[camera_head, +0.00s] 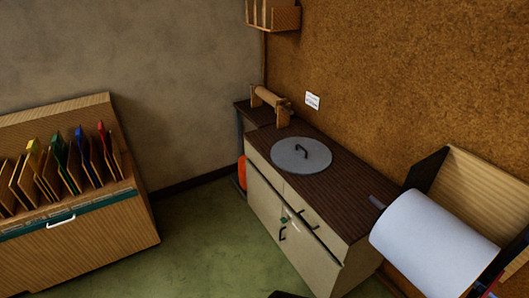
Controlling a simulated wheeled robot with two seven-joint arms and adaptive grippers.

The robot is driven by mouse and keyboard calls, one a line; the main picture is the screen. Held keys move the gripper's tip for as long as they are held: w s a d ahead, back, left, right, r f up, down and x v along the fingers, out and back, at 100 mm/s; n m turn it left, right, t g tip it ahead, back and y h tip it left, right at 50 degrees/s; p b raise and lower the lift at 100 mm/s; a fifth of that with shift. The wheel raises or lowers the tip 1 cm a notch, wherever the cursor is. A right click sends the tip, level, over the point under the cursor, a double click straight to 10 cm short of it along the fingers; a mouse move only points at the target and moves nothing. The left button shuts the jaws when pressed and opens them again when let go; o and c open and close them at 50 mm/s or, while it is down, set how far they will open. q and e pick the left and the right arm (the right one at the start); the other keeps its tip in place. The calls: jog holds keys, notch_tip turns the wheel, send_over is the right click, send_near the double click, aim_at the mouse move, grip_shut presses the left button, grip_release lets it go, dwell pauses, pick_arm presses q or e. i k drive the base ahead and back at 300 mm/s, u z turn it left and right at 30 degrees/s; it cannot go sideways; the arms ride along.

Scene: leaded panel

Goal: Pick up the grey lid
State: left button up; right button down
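The grey lid (301,155) is a flat round disc with a dark bar handle (303,151) on top. It lies flat on the dark brown top (335,190) of a low cream cabinet (266,203) against the cork-brown wall. Nothing covers it. Whether anything lies under it cannot be seen. Neither of my grippers is in view.
A wooden holder with a roll (270,98) stands behind the lid. A large white roll (430,244) fills the lower right. A wooden rack with coloured upright sheets (78,225) stands at left. Green floor (205,235) lies clear between.

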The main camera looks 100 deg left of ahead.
aim_at(299, 155)
jog(key=u, duration=2.95)
jog(key=k, duration=0.4)
jog(key=u, duration=0.75)
jog(key=i, duration=0.45)
jog(key=u, duration=0.5)
jog(key=i, duration=1.25)
jog(key=z, duration=0.8)
jog(key=i, duration=1.15)
jog(key=z, duration=0.9)
